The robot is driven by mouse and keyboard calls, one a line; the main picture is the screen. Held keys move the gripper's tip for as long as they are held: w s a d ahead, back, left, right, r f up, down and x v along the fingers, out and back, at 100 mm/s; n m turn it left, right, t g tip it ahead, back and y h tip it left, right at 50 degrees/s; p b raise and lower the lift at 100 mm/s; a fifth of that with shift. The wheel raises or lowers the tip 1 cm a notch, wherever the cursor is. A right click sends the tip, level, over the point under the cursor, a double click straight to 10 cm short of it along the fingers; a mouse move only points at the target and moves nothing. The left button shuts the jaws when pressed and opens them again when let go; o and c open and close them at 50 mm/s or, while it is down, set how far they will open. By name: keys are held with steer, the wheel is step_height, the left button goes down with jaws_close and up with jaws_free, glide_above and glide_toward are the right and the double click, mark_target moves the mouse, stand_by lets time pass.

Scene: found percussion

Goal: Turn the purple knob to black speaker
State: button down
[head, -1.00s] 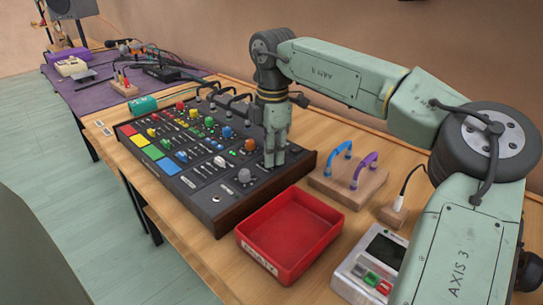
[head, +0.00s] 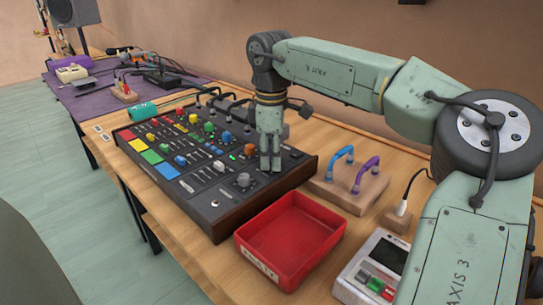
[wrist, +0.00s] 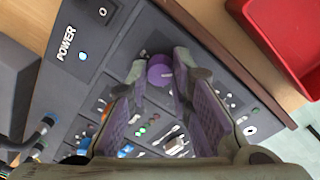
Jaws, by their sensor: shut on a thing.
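The purple knob (wrist: 160,70) sits on the dark control panel (wrist: 100,72) and shows a pale pointer line on its face, towards the right in the wrist view. My gripper (wrist: 160,68) has one fingertip on each side of the knob and is shut on it. In the head view my gripper (head: 270,167) points down at the right part of the mixer-like panel (head: 206,203), and its fingers hide the knob. A dark grey speaker (head: 74,12) stands on the far table. I cannot make out a speaker mark beside the knob.
A red tray (head: 250,245) lies in front of the panel. A wooden block with blue and purple handles (head: 345,192) is to its right. A grey device with buttons (head: 372,270) stands near the front. Other knobs, including an orange one (head: 250,149), are close to my fingers.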

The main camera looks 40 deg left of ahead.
mark_target(271, 161)
steer(key=c, duration=1.4)
jaws_free()
steer(key=r, duration=1.2)
steer(key=shift+s+d, duration=0.1)
steer(key=shift+s, duration=0.15)
